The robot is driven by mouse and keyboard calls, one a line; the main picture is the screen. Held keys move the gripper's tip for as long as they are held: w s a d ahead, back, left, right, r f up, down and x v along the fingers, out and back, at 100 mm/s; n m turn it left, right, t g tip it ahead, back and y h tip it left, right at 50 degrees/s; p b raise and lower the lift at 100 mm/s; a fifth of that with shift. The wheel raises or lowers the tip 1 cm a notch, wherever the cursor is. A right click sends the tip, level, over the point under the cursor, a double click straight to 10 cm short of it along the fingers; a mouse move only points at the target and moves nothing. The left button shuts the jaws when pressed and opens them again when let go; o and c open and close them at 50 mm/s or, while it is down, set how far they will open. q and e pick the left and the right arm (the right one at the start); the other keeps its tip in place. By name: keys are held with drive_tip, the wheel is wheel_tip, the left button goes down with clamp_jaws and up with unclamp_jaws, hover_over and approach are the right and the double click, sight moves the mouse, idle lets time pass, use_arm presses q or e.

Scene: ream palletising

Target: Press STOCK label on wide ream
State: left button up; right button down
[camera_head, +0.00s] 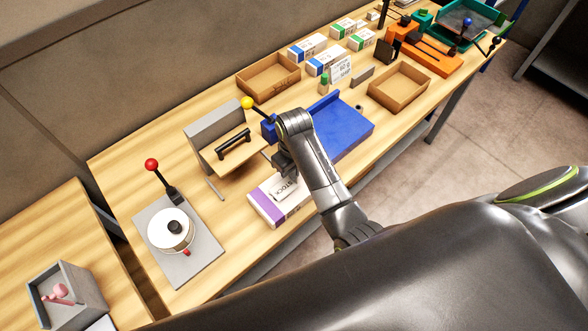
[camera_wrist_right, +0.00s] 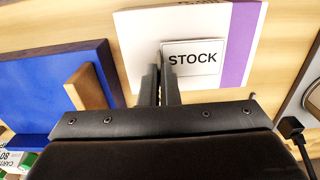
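The wide ream (camera_head: 265,206) is white with a purple band and lies near the front edge of the bench. It also fills the upper middle of the right wrist view (camera_wrist_right: 138,45). The white STOCK label (camera_head: 288,189) is over the ream's white face, close to the purple band; its print is readable in the wrist view (camera_wrist_right: 196,58). My right gripper (camera_wrist_right: 160,72) has its fingers close together at the label's left edge and appears shut on it. Whether the label lies fully flat is unclear. My left gripper is not in view.
A blue platform (camera_head: 345,127) lies beside the ream. A grey stand with a black handle (camera_head: 234,146) is behind it. A red-knobbed press (camera_head: 172,229) is at left. Cardboard trays (camera_head: 268,78) (camera_head: 399,86) and several smaller reams (camera_head: 325,61) are farther back.

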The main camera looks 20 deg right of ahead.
drive_tip(key=shift+f, duration=0.25)
drive_tip(key=shift+f, duration=0.2)
drive_tip(key=shift+f, duration=0.2)
idle(1.1)
drive_tip(key=c, duration=2.1)
unclamp_jaws()
drive_tip(key=o, duration=0.5)
